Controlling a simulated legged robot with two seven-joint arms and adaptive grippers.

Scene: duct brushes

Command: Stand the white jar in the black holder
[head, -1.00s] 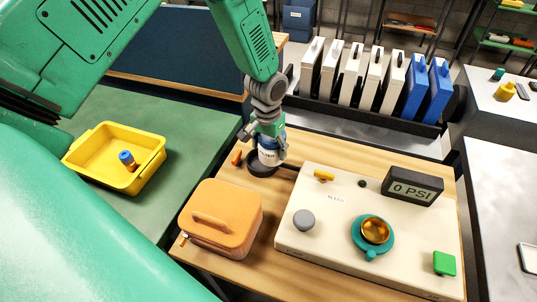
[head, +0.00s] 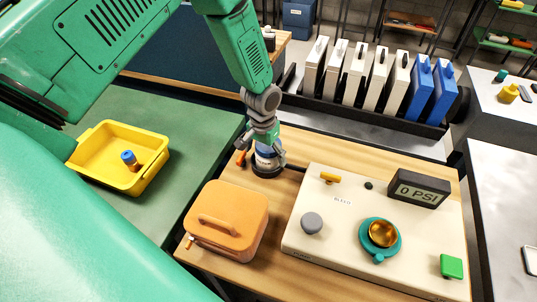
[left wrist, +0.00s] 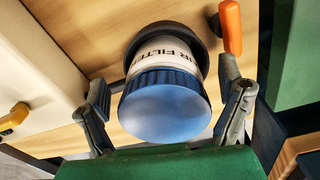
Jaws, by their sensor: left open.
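The white jar (left wrist: 165,49) has a ribbed blue lid (left wrist: 165,105) and an "AIR FILTER" label. In the left wrist view its far end sits within the round black holder (left wrist: 208,40), and it looks upright there. In the head view the jar (head: 265,162) and the black holder (head: 267,173) are at the back left of the wooden table, partly hidden by my gripper. My left gripper (head: 265,152) is open around the jar. In the left wrist view its fingers (left wrist: 168,100) stand on either side of the lid, with gaps visible. My right gripper is not in view.
An orange handle (left wrist: 231,27) stands beside the holder. An orange case (head: 228,222) is in front, and a cream panel (head: 345,240) with knobs and a gauge is to the right. A yellow bin (head: 100,165) sits on the green table at left.

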